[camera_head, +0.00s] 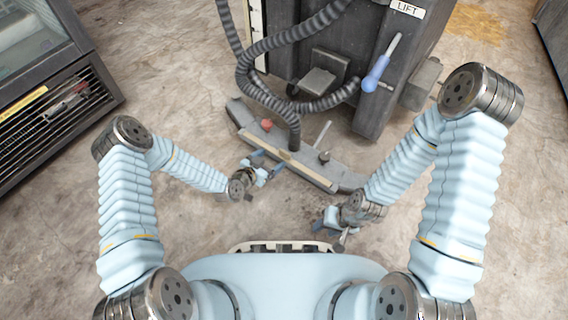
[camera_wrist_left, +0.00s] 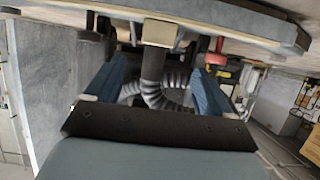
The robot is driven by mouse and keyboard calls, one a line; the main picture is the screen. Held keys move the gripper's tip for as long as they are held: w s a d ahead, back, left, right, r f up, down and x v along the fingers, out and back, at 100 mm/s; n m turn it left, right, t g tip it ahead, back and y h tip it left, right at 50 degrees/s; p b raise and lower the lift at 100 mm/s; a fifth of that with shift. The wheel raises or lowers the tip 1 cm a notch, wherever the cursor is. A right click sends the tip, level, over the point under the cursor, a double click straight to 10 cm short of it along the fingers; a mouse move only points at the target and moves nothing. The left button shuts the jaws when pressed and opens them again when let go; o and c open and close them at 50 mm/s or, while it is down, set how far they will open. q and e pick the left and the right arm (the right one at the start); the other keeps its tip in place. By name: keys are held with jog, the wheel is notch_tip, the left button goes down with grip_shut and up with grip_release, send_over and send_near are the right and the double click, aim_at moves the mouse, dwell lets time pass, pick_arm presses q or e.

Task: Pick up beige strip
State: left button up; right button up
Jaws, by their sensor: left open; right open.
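The beige strip (camera_head: 304,171) is a long, thin bar lying along the grey base of the dark lift machine, slanting down to the right. A pale beige piece (camera_wrist_left: 160,33), which looks like part of the strip, shows at the top of the left wrist view, beyond my fingertips. My left gripper (camera_head: 266,163) is open near the strip's front side; its two blue fingers (camera_wrist_left: 158,72) are spread apart with nothing held between them. I cannot tell whether they touch the strip.
A red knob (camera_head: 266,124) and a dark knob (camera_head: 323,157) stand on the grey base beside the strip. A ribbed grey hose (camera_head: 291,125) drops behind it. A blue-handled tool (camera_head: 376,76) sits on the machine. A freezer cabinet (camera_head: 50,110) stands at left. Concrete floor is clear around.

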aim_at(284, 153)
pick_arm(q)
jog(key=x, duration=0.2)
jog(key=b+x, duration=0.1)
jog(key=x, duration=0.2)
jog(key=f+b+x, duration=0.1)
jog(key=x, duration=0.2)
jog(key=shift+s+d, duration=0.15)
jog(key=shift+w+d+f, duration=0.2)
jog(key=shift+w+d, duration=0.05)
jog(key=shift+w, duration=0.1)
jog(key=shift+r, duration=0.1)
jog(key=c, duration=1.1)
